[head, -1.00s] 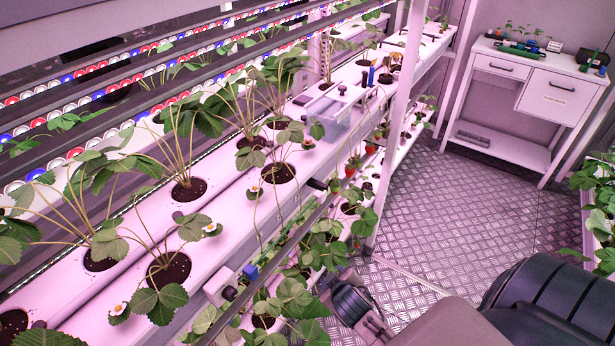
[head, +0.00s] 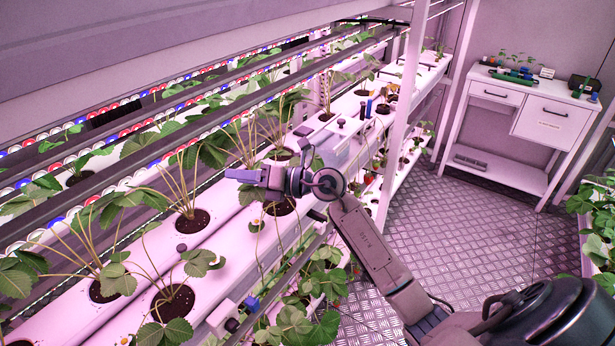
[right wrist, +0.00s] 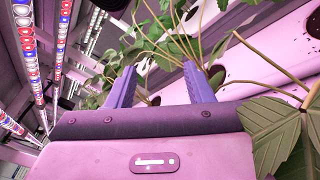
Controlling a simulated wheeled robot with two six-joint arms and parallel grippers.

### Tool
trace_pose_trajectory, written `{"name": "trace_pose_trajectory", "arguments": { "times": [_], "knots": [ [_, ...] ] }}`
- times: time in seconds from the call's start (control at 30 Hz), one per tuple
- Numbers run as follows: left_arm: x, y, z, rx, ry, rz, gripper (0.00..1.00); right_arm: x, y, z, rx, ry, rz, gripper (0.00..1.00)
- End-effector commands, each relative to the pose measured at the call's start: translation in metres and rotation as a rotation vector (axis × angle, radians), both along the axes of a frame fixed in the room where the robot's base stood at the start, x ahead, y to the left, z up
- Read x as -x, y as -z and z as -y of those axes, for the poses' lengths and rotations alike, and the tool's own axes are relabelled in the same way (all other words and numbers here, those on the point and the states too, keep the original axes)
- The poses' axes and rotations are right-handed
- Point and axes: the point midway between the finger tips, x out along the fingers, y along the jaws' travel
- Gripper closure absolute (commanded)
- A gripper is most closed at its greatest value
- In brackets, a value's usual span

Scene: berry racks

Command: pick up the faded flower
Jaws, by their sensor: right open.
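My right gripper (head: 236,180) reaches in over the upper white channel, among the strawberry stems. In the right wrist view its two blue-purple fingers (right wrist: 160,82) stand apart, with leaves and thin stems beyond and nothing clearly held between them. Another flower (head: 125,340) is at the bottom edge, and a small pale one (head: 217,260) is by a leaf. I cannot tell which flower is the faded one. My left gripper is not in view.
Strawberry plants stand in round holes along the white channel (head: 235,245). Dark rails with coloured lamps (head: 60,205) run close above. A clear box (head: 338,150) and an upright white post (head: 397,130) are behind my right forearm. The metal floor (head: 480,230) is clear.

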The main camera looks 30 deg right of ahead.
Motion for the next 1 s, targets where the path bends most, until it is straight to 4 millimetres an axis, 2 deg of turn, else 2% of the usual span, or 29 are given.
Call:
{"name": "trace_pose_trajectory", "arguments": {
  "times": [0.13,0.23,0.4,0.5,0.67,1.0],
  "knots": [
    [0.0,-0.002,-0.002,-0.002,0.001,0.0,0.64,-0.025,0.02,0.039,0.405,0.002,-0.141,0.53],
    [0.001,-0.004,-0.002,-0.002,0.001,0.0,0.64,-0.033,0.029,0.083,0.636,0.05,-0.286,0.53],
    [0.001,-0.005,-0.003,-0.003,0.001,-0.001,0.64,-0.028,0.024,0.157,0.89,0.166,-0.544,0.53],
    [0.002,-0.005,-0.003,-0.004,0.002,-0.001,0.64,-0.02,0.016,0.185,0.963,0.223,-0.659,0.53],
    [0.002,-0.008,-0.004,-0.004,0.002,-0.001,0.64,-0.012,0.013,0.205,1.008,0.267,-0.755,0.53],
    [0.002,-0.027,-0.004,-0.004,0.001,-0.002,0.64,-0.029,0.055,0.208,1.012,0.271,-0.765,0.53]
  ]
}}
